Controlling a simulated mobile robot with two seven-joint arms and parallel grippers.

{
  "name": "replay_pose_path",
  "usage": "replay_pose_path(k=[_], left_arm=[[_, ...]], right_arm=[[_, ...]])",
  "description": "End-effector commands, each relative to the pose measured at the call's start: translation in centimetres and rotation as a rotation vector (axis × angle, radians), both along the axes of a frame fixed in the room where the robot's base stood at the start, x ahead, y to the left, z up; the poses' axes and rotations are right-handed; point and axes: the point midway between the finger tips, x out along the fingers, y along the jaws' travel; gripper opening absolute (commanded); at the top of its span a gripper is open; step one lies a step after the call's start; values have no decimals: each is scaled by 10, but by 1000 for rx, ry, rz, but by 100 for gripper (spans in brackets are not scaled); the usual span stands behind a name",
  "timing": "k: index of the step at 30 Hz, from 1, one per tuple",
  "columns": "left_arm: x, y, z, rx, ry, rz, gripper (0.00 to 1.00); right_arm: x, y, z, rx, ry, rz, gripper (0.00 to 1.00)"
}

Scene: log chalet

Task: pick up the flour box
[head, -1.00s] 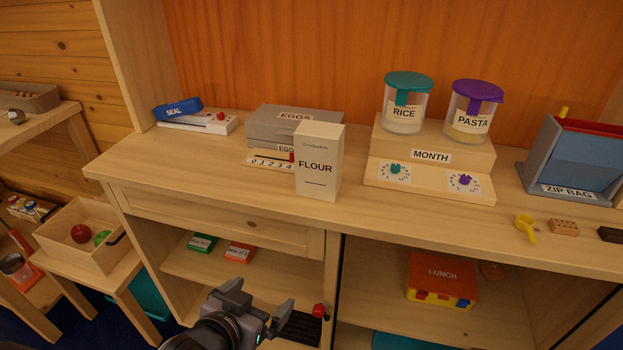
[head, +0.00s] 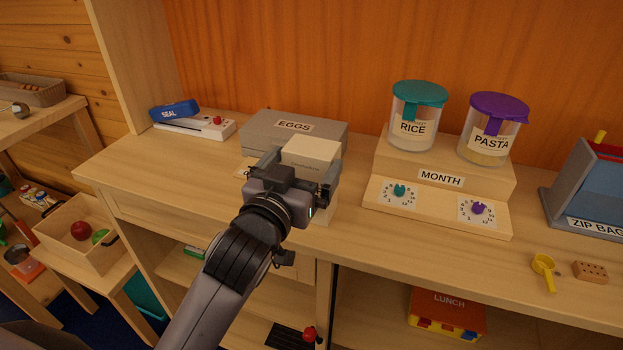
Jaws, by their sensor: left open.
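The white flour box (head: 313,150) stands upright on the wooden counter, in front of the grey egg boxes. My left gripper (head: 299,180) is at the box, with its fingers apart and reaching along either side of its upper part. The gripper and wrist hide most of the box's front and its label. I cannot tell whether the fingers touch the box. My right gripper is not in view.
The grey egg boxes (head: 262,130) stand close behind the flour box. The month stand (head: 445,178) is to the right, with the rice jar (head: 417,117) and pasta jar (head: 490,130) on it. The blue sealer (head: 175,110) is at the left. Bare counter (head: 160,170) lies left of the gripper.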

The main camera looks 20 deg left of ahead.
Motion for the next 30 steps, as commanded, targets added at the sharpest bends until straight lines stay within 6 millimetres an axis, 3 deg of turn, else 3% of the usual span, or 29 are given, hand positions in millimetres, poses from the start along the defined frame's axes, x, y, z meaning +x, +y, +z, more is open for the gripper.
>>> replay_pose_path(k=[7,17,18,26,30], left_arm=[[30,-3,0,2,0,1,100],[37,-3,-2,0,1,1,100],[37,-3,-2,0,1,1,97],[36,-3,-2,1,2,1,12],[36,-3,1,0,-5,1,12]], right_arm=[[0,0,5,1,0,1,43],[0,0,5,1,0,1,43],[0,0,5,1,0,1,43],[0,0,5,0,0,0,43],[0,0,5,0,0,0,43]])
